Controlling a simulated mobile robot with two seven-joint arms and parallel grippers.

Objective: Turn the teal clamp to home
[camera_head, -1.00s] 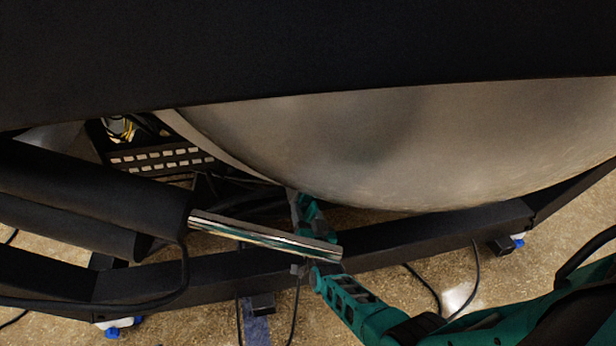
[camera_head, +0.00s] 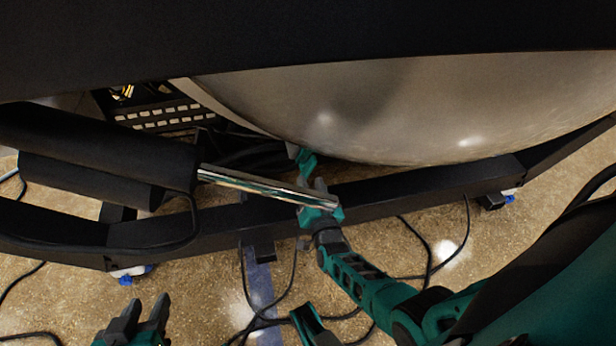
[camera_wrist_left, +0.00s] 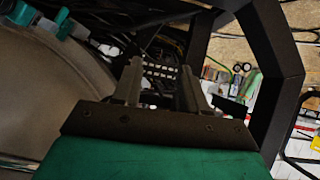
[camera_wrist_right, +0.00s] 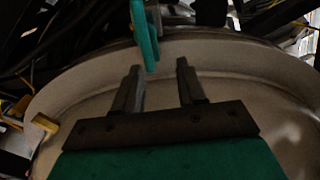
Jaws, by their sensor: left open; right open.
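The teal clamp (camera_head: 305,159) is a small lever at the lower rim of the big grey dome. It also shows at the top of the right wrist view (camera_wrist_right: 146,35), and teal parts show at the top left of the left wrist view (camera_wrist_left: 62,22). My right gripper (camera_head: 318,187) is open and empty, just below the clamp and beside the end of a chrome rod. In its wrist view the clamp lies beyond the fingertips, apart from them. My left gripper (camera_head: 147,306) is open and empty, low at the left over the floor.
The chrome rod (camera_head: 255,184) runs from a black cylinder (camera_head: 110,160) towards my right gripper. A black frame beam (camera_head: 430,184) crosses below the dome (camera_head: 400,110). Cables lie on the speckled floor (camera_head: 200,290). Open floor surrounds my left gripper.

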